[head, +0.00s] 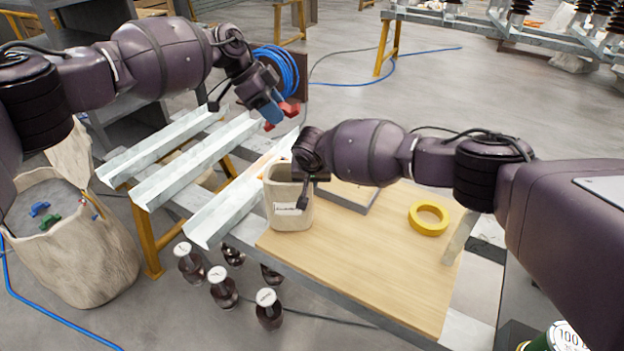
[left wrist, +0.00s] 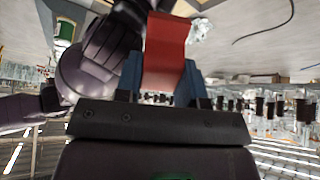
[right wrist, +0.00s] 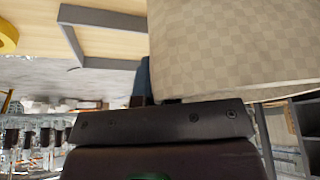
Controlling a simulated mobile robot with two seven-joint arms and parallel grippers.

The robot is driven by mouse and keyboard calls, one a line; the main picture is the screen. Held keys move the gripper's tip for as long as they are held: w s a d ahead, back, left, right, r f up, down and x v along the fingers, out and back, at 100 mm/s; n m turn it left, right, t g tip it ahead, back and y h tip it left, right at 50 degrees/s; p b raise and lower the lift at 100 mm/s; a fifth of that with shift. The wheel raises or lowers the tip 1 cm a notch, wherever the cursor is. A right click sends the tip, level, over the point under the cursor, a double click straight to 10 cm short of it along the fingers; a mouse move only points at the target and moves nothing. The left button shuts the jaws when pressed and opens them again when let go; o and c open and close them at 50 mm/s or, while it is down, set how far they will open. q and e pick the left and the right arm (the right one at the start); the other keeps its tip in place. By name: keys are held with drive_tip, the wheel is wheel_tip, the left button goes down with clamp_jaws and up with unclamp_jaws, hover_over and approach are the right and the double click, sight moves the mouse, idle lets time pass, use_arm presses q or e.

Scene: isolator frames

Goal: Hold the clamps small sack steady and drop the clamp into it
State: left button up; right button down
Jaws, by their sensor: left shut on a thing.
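The small sack (head: 290,212) is an open beige bag with a white label, upright on the wooden board's left edge. My right gripper (head: 304,190) is at its rim, on the side towards the right arm. The right wrist view shows the sack's wall (right wrist: 235,45) close up, with one blue finger beside it and the other finger hidden; the jaws look closed on the wall. My left gripper (head: 274,112) is shut on a red clamp (head: 289,110), up and slightly left of the sack's mouth, apart from it. The clamp also shows between the fingers in the left wrist view (left wrist: 165,55).
A yellow tape roll (head: 429,218) and a grey-edged tray (head: 350,195) lie on the wooden board (head: 350,250). Metal channels (head: 190,165) lie left of the sack. A large sack (head: 75,255) with blue and green clamps stands far left. Brown insulators (head: 222,287) stand below.

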use_arm(q)
wheel_tip(320, 180, down, 9)
drive_tip(key=o, duration=1.1)
idle(0.6)
drive_tip(key=shift+o, duration=0.2)
drive_tip(key=v, duration=1.2)
use_arm(e)
drive_tip(key=c, duration=1.2)
unclamp_jaws()
drive_tip(key=shift+c, duration=0.2)
